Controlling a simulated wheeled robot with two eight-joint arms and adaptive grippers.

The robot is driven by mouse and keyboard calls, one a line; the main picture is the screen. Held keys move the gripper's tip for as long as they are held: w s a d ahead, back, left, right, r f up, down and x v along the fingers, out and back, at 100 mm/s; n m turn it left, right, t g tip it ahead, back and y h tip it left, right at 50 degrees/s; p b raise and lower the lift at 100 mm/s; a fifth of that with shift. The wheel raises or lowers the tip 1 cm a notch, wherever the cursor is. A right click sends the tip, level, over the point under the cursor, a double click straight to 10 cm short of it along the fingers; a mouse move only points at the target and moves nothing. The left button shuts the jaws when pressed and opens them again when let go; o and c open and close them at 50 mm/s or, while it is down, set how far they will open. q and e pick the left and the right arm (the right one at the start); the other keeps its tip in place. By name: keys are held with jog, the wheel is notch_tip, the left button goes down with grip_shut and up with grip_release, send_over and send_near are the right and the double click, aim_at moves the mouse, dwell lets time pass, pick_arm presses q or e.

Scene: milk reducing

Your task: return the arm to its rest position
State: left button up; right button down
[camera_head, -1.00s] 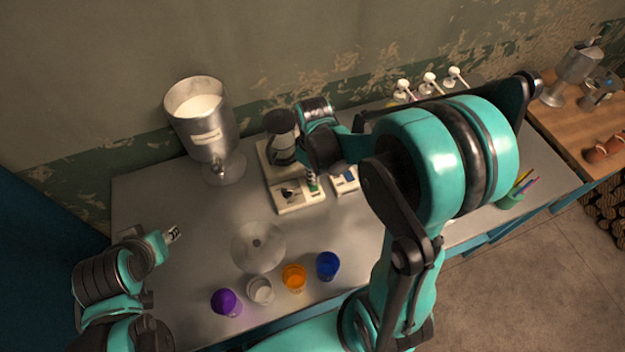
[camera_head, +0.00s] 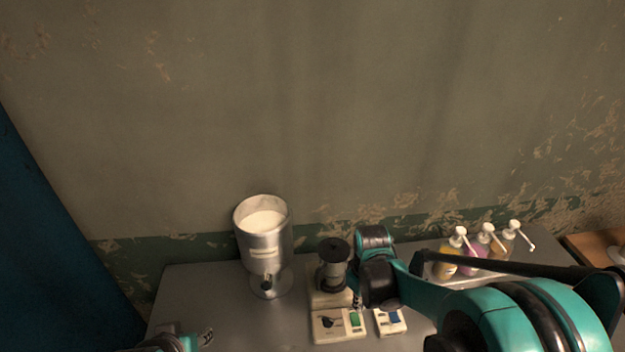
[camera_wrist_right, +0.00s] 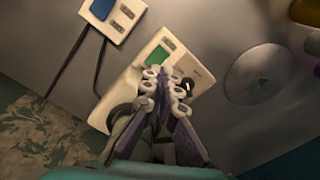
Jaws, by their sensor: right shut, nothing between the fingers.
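My right arm comes in from the lower right in the head view. Its gripper (camera_head: 357,300) points down over the white device with a green display, mostly hidden behind its own wrist. In the right wrist view the fingers (camera_wrist_right: 165,82) meet at their tips with nothing between them. They are in front of the device (camera_wrist_right: 152,58); whether they touch it I cannot tell. My left gripper (camera_head: 207,337) only just shows at the bottom left of the head view, too small to tell its opening.
A metal dispenser with white contents (camera_head: 268,248) stands left of the device. A smaller unit with a blue display (camera_head: 391,322) sits to its right. Pump bottles (camera_head: 476,257) stand at the back right. The grey table (camera_head: 205,290) is clear left of the dispenser.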

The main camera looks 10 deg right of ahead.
jog(key=s+a+r+m+t+b, duration=0.3)
jog(key=s+r+m+t+b, duration=0.2)
jog(key=s+t+b, duration=0.1)
jog(key=shift+s+r+t+b, duration=0.15)
jog(key=shift+s+t+b, duration=0.2)
jog(key=shift+s+t, duration=0.45)
jog(key=shift+s, duration=0.15)
dwell(1.4)
